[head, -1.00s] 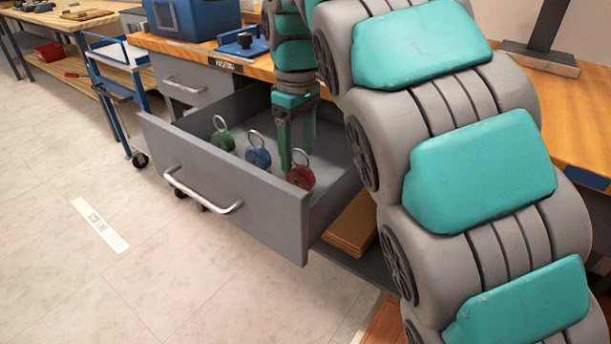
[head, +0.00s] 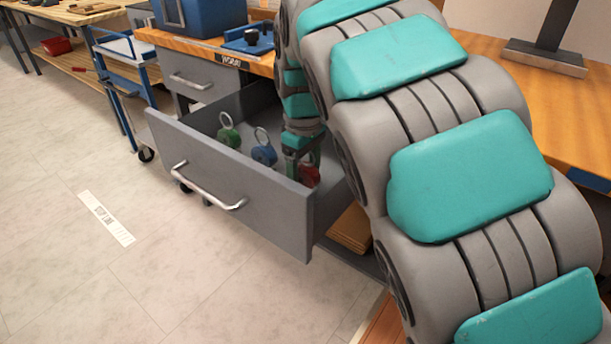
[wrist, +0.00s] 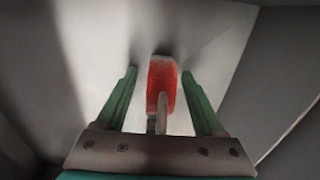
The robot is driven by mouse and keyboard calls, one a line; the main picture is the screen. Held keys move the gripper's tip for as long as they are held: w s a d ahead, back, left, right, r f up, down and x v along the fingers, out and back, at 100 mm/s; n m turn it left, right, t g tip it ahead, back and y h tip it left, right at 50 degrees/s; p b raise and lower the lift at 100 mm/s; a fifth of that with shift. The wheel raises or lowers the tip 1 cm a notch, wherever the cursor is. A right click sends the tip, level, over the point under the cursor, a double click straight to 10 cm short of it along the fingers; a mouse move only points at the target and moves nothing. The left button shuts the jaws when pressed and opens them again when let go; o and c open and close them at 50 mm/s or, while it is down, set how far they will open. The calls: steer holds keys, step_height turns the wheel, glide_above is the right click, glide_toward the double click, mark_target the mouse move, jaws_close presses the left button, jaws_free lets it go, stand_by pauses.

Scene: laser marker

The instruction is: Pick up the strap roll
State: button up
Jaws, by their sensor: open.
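A red strap roll (head: 312,176) with a ring stands in the open drawer, near its front right corner. In the wrist view the red roll (wrist: 162,85) stands between the two green fingers, with its pale ring toward the palm. My gripper (wrist: 160,74) is open, one finger on each side of the roll, with a visible gap on both sides. In the head view my gripper (head: 304,168) reaches down into the drawer and partly hides the roll; the drawer front hides the fingertips.
The grey drawer (head: 245,190) is pulled out, and its walls surround my gripper. A green roll (head: 229,136) and a blue roll (head: 264,153), both with rings, stand to the left. A workbench (head: 520,110) with a wooden top lies behind.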

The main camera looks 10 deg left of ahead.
steer(key=shift+c, duration=0.2)
jaws_close()
stand_by(0.3)
